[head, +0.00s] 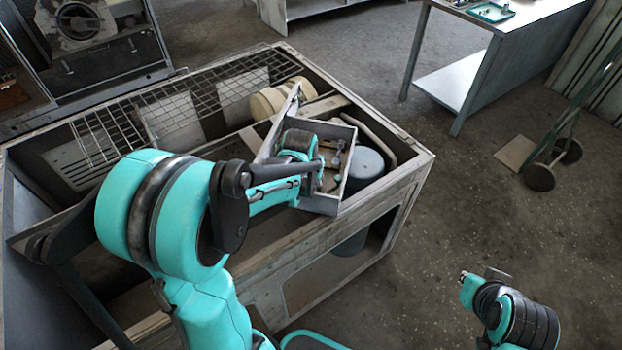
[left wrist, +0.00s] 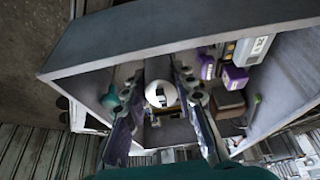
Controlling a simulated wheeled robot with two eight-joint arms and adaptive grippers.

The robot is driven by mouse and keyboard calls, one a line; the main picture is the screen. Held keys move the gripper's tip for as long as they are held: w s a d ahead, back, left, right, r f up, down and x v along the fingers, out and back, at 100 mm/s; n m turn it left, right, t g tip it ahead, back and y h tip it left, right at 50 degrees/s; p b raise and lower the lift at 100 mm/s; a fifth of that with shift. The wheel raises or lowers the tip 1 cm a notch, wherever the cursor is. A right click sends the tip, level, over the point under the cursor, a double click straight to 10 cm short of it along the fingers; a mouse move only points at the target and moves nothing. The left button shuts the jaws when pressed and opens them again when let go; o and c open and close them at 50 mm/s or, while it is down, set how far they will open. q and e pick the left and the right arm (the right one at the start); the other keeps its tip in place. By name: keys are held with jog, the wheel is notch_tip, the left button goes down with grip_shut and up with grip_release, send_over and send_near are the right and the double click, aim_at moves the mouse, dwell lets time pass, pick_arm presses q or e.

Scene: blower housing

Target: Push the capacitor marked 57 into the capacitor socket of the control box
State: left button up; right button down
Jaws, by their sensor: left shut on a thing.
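The control box (head: 320,204) is an open grey box in the head view, standing in the large housing frame. In the left wrist view its grey wall (left wrist: 150,42) crosses the picture. My left gripper (head: 318,168) reaches into the box. In the left wrist view my left gripper (left wrist: 167,84) is shut around a round white-ended part (left wrist: 161,93), which looks like the capacitor. Its number is not legible, and I cannot tell whether it touches the socket. The socket cannot be made out. My right gripper (head: 472,283) is away at the lower right, its fingers unclear.
Purple-ended parts (left wrist: 236,78) and a labelled grey block (left wrist: 259,47) sit inside the box near the fingers. The frame (head: 418,168) with wire mesh (head: 150,118) surrounds it. A workbench (head: 500,40) and hand truck (head: 540,176) stand right; floor is clear between.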

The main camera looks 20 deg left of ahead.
pick_arm(q)
jog(key=shift+f+b, duration=0.85)
jog(key=shift+f, duration=0.2)
jog(key=o, duration=1)
jog(key=shift+o, duration=0.2)
jog(key=shift+r, duration=0.1)
jog(key=v, duration=1.2)
jog(key=s+d+m+t, duration=0.1)
jog(key=s+d, duration=0.2)
jog(key=s, duration=0.3)
jog(key=s+d+f+m+t, duration=0.1)
jog(key=s+d, duration=0.3)
jog(key=s, duration=0.2)
jog(key=shift+s+f+t+h, duration=0.15)
jog(key=shift+s+t+h, duration=0.15)
jog(key=shift+s+h, duration=0.1)
